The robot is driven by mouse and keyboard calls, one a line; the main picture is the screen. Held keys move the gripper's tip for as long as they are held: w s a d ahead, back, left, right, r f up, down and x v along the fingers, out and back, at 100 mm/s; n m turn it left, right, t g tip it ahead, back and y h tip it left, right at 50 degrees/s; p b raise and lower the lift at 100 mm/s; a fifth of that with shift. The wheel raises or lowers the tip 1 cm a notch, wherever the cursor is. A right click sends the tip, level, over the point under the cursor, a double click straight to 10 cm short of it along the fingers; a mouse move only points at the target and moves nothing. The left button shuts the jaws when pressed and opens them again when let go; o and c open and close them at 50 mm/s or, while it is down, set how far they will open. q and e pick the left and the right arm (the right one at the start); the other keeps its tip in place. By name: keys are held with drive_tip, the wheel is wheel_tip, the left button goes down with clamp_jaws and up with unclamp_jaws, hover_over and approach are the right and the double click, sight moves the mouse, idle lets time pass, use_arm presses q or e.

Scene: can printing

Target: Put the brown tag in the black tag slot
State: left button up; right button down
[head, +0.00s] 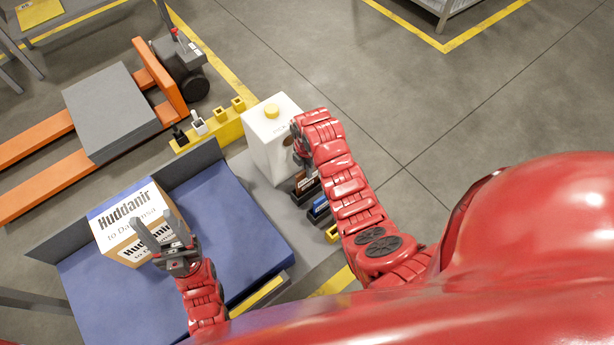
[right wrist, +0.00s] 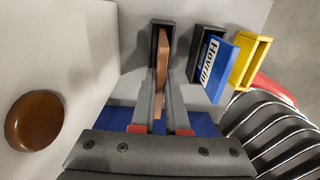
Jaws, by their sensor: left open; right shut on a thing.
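The brown tag (right wrist: 164,58) is between the fingers of my right gripper (right wrist: 162,78), which is shut on it. The tag is slightly tilted. Its far end overlaps the opening of the leftmost black tag slot (right wrist: 154,50); I cannot tell how deep it sits. My right gripper is beside the white machine in the head view, largely hidden by its arm. A second black slot (right wrist: 201,44) has a blue tag with white lettering (right wrist: 218,68) leaning out of it. My left gripper (head: 152,222) is open over the lettered box and apart from the slots.
The white machine (head: 268,150) has a yellow button on top; a brown round knob (right wrist: 33,121) is close in the right wrist view. A yellow slot (right wrist: 250,62) stands right of the black ones. A lettered box (head: 120,205) rests on the blue surface (head: 225,220).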

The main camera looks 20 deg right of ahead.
wheel_tip(320, 180, down, 4)
drive_tip(key=shift+r, duration=0.2)
drive_tip(key=shift+f, duration=0.2)
drive_tip(key=c, duration=0.9)
unclamp_jaws()
drive_tip(key=shift+r, duration=0.1)
